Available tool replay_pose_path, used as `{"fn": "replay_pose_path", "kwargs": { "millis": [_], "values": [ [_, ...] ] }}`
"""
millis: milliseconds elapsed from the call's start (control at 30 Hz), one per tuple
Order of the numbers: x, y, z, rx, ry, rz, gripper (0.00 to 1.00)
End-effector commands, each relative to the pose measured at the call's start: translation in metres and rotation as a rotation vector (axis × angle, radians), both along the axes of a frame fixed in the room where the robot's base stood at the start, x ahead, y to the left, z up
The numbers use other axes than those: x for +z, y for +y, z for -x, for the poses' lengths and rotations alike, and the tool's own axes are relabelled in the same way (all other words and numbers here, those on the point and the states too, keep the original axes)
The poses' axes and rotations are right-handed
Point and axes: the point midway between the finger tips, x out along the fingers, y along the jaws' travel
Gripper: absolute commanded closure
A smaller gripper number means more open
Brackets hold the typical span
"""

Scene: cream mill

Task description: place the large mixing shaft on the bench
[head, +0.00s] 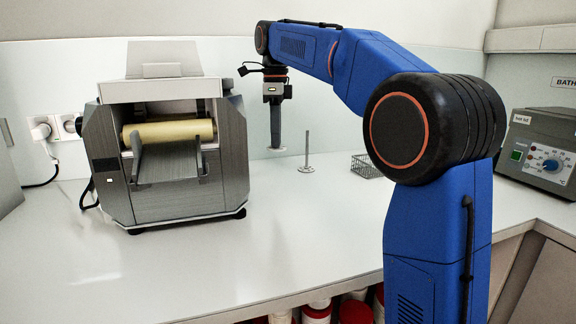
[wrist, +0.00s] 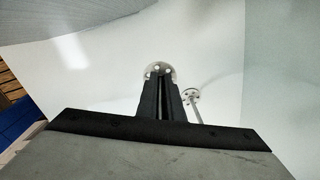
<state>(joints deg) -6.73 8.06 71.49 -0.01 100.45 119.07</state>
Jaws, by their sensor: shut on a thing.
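My gripper (head: 277,125) points straight down over the back of the bench (head: 300,225), with its fingers shut on the large mixing shaft (head: 277,149). Only the shaft's round, holed disc shows below the fingers, and it also shows past the fingertips in the wrist view (wrist: 160,69). The rest of the shaft is hidden by the fingers (wrist: 163,97). The disc appears to hang above the bench top, in front of the pale back wall. A thinner mixing shaft (head: 307,154) with a smaller disc stands upright on the bench just to the right.
A steel roller mill (head: 178,190) stands on the bench to the left. A wire basket (head: 367,166) lies to the right, behind my arm, and a bath control unit (head: 541,155) is at far right. The front middle of the bench is clear.

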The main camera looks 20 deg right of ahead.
Motion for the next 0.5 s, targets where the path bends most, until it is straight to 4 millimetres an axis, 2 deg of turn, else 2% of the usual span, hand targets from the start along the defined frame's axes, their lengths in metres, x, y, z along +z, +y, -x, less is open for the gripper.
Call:
{"fn": "replay_pose_path", "kwargs": {
  "millis": [133, 333, 500],
  "values": [
    [-0.008, 0.0, 0.001, -0.003, 0.001, 0.001, 1.0],
    [-0.041, 0.0, 0.001, -0.003, 0.004, 0.001, 1.0],
    [-0.056, 0.0, 0.0, -0.003, 0.0, 0.0, 1.0]
  ]
}}
